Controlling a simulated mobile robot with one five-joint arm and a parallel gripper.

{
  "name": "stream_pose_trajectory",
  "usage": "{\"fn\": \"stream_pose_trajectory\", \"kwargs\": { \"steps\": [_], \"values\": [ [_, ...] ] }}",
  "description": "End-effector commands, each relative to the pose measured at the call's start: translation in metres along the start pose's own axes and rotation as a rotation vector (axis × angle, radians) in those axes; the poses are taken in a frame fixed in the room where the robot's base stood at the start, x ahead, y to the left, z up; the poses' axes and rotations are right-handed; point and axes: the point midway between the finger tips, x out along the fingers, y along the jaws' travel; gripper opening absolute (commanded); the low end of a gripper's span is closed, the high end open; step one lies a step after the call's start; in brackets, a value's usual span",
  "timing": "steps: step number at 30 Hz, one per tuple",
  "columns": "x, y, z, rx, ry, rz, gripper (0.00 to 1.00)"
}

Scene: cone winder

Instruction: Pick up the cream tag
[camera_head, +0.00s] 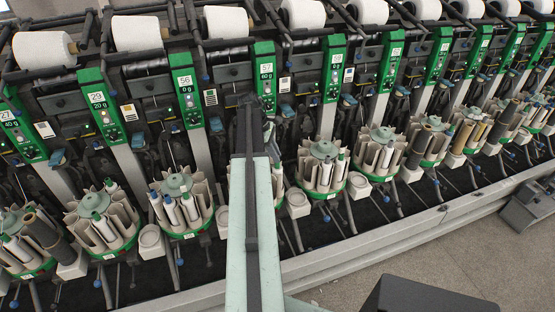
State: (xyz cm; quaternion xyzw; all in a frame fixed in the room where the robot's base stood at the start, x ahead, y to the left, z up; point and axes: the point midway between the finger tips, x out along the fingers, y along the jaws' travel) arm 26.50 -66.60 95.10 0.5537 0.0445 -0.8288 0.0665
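Several small pale tags sit on the dark panels between the green strips. A further one (349,75) is right of my arm. They are too small for me to tell which is the cream tag. My arm rises from the bottom centre in front of the machine. Its dark far end, where my gripper (250,103) would be, shows near the green strip marked 57. The fingers cannot be made out, and no tag is seen held.
A long cone winder runs across the view. White yarn cones (135,32) sit along its top. Round magazines (181,203) with upright tubes stand along its front. A grey rail (400,232) borders the machine. Open floor (470,255) lies at lower right, with a dark box (527,212) at the right edge.

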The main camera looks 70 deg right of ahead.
Motion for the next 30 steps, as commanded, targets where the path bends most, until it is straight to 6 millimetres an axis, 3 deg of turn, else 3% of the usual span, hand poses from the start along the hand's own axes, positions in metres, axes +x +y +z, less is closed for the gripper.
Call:
{"fn": "stream_pose_trajectory", "kwargs": {
  "steps": [11, 22, 30],
  "values": [
    [-0.003, 0.0, 0.001, -0.001, 0.0, 0.0, 0.01],
    [-0.041, 0.0, 0.016, -0.001, 0.0, 0.0, 0.01],
    [-0.032, -0.067, 0.034, -0.001, 0.0, 0.0, 0.01]
  ]
}}
